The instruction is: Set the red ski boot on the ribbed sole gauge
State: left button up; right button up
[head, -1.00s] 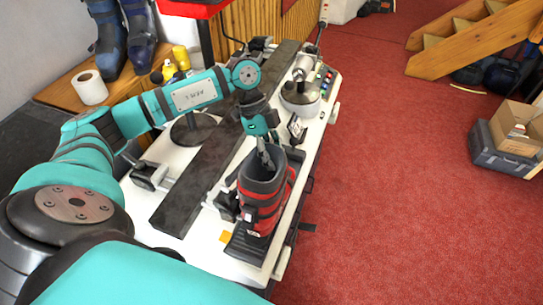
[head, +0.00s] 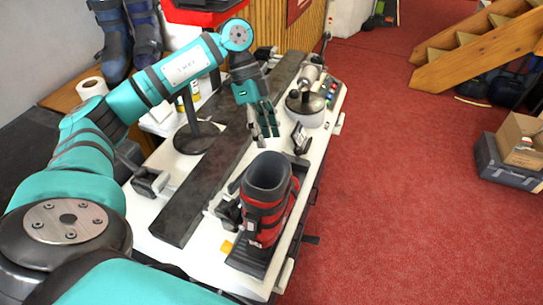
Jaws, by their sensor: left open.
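The red ski boot (head: 266,208), with black straps and a dark cuff, stands upright at the near end of the white bench. Under it is the dark ribbed sole gauge (head: 246,261), whose near end shows; the boot's sole appears to rest on it, though the contact is mostly hidden. My left gripper (head: 265,138) is open and empty, above and behind the boot, apart from its cuff. My right gripper is not in view.
A long dark bar (head: 205,190) runs along the bench (head: 195,262). Clamps stand beside it, and a round-based device (head: 306,108) is at the far right. Blue boots (head: 115,50) and a white roll (head: 91,86) sit at the back left. Red carpet lies open to the right.

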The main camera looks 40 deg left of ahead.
pick_arm(q)
jog(key=shift+v, duration=1.6)
jog(key=shift+f, duration=0.1)
